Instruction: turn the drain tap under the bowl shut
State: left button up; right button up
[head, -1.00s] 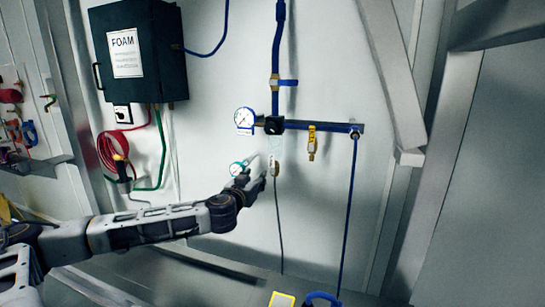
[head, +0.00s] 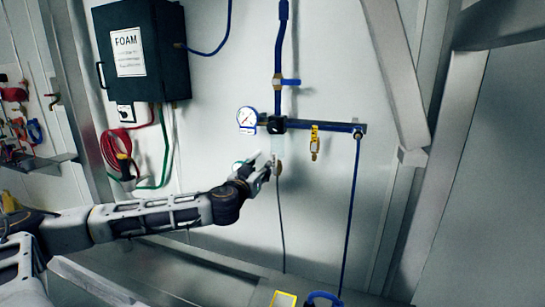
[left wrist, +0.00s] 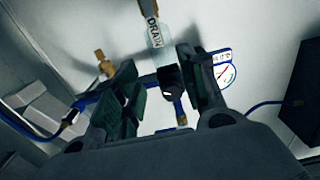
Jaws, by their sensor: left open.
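The clear bowl (head: 277,146) hangs under the black regulator block (head: 277,125) on the wall. A small brass-coloured drain tap (head: 279,169) sits below it, with a dark hose running down. My left gripper (head: 264,166) is close beside the tap on its left; I cannot tell whether they touch. In the left wrist view the scene is inverted: the DRAIN label (left wrist: 152,31) and bowl (left wrist: 157,60) appear between the parted fingers of my open left gripper (left wrist: 158,68). The tap's handle position is unclear. My right gripper is out of view.
A round pressure gauge (head: 248,118) is left of the regulator. A yellow valve (head: 315,138) hangs from the blue pipe at right. A blue hose (head: 351,215) drops farther right. The foam box (head: 141,52) and coiled red hose (head: 116,148) are on the left.

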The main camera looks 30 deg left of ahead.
pick_arm(q)
jog(key=p, duration=0.4)
send_near(274, 154)
jog(key=shift+w, duration=1.2)
jog(key=shift+a+p+x, duration=0.2)
jog(key=shift+p+x, duration=0.2)
jog(key=shift+x, duration=1)
jog(key=shift+a+p+x, duration=0.2)
jog(key=shift+p+x, duration=0.15)
jog(key=shift+x, duration=1.1)
jog(key=shift+w+f, duration=0.1)
jog(key=shift+w, duration=0.15)
grip_shut()
